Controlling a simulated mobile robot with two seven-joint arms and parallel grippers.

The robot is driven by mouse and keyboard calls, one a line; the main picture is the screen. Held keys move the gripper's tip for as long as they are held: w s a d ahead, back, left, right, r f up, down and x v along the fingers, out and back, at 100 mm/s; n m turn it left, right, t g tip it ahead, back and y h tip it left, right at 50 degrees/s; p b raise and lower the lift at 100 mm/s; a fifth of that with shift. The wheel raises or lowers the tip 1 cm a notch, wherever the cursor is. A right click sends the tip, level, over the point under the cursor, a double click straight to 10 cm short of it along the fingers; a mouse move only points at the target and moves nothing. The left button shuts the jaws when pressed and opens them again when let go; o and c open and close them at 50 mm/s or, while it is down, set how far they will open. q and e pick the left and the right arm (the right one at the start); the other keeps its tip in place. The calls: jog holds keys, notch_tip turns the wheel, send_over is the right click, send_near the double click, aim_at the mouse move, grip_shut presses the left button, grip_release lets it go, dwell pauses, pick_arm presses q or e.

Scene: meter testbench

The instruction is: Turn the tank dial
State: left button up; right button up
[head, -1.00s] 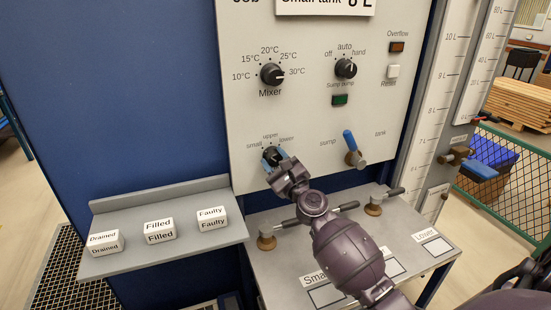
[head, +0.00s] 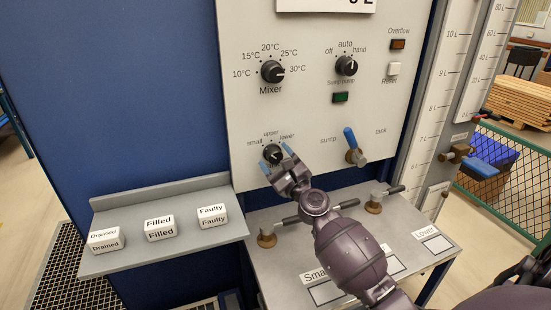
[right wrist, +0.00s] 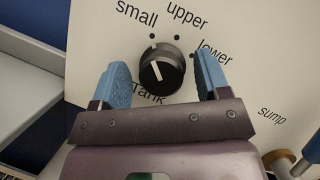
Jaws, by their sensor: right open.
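The tank dial (head: 272,153) is a black round knob on the white panel, with the labels small, upper and lower around it. In the right wrist view the dial (right wrist: 162,68) has a white pointer line running towards its upper left, on the small side. My right gripper (head: 277,158) is in front of the dial with its blue fingertips apart. In the right wrist view the right gripper (right wrist: 162,82) is open, one finger on each side of the dial, with a visible gap to the knob. My left gripper is not in view.
Above are the mixer dial (head: 272,71) and the sump pump dial (head: 346,66). A blue-handled valve (head: 354,148) stands to the right. A grey shelf (head: 165,252) at the left holds the Drained, Filled and Faulty blocks. Lever valves stand on the bench (head: 283,268) below.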

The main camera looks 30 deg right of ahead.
jog(key=b+v, duration=0.2)
jog(key=v, duration=0.8)
jog(key=shift+s, duration=0.15)
jog(key=shift+f, duration=0.1)
